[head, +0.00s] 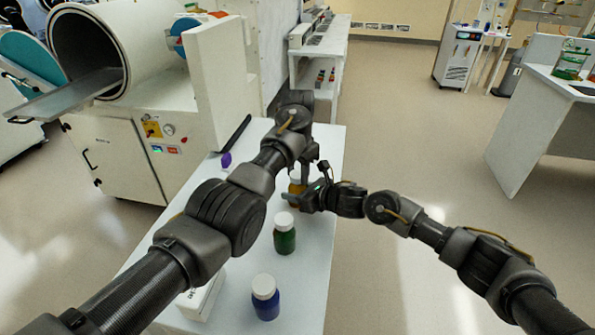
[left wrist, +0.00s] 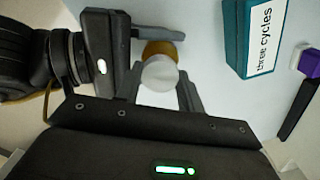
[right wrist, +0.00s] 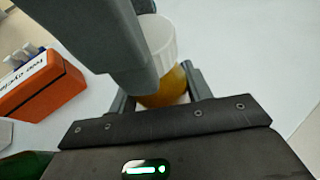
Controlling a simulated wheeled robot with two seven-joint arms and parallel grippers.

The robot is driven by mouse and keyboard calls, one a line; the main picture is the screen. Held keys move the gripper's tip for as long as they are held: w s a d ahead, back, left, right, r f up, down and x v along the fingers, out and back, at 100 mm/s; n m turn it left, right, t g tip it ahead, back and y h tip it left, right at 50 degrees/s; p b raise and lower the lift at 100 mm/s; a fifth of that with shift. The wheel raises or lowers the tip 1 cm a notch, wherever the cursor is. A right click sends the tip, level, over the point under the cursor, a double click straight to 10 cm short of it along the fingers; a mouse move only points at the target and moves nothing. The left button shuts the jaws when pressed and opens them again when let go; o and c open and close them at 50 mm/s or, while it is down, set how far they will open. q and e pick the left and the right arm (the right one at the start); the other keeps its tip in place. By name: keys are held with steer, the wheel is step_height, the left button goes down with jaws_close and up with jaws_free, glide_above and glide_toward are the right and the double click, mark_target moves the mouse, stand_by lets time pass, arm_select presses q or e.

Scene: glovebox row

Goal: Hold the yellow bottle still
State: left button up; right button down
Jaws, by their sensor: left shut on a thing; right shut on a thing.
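The yellow bottle (head: 296,187) stands on the white table, mostly hidden behind my arms in the head view. My right gripper (head: 308,196) comes in from the right and is shut on its amber body, which shows between the fingers in the right wrist view (right wrist: 168,88). My left gripper (head: 303,168) is above it, shut on its white cap (left wrist: 160,74). In the left wrist view the amber body (left wrist: 160,48) shows just past the cap. The cap (right wrist: 155,38) also shows in the right wrist view, partly covered by a dark finger.
A green bottle (head: 284,240) and a blue bottle (head: 265,303), both white-capped, stand nearer on the table. A white box (head: 203,297) lies left of the blue one. A teal box (left wrist: 250,38), an orange box (right wrist: 42,86) and a purple-ended black tool (head: 226,160) are nearby.

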arm_select(q)
steer(key=o, duration=1.1)
steer(key=shift+r, duration=0.15)
step_height(320, 180, up, 4)
steer(key=shift+r, duration=0.15)
steer(key=m, duration=0.1)
steer(key=r+m, duration=0.1)
steer(key=m, duration=0.2)
steer(key=shift+r+m, duration=0.25)
steer(key=shift+m, duration=0.05)
steer(key=shift+c, duration=0.5)
step_height(320, 180, up, 2)
steer(key=m, duration=0.6)
steer(key=shift+m, duration=0.3)
steer(key=shift+f, duration=4.05)
steer(key=shift+c, duration=0.5)
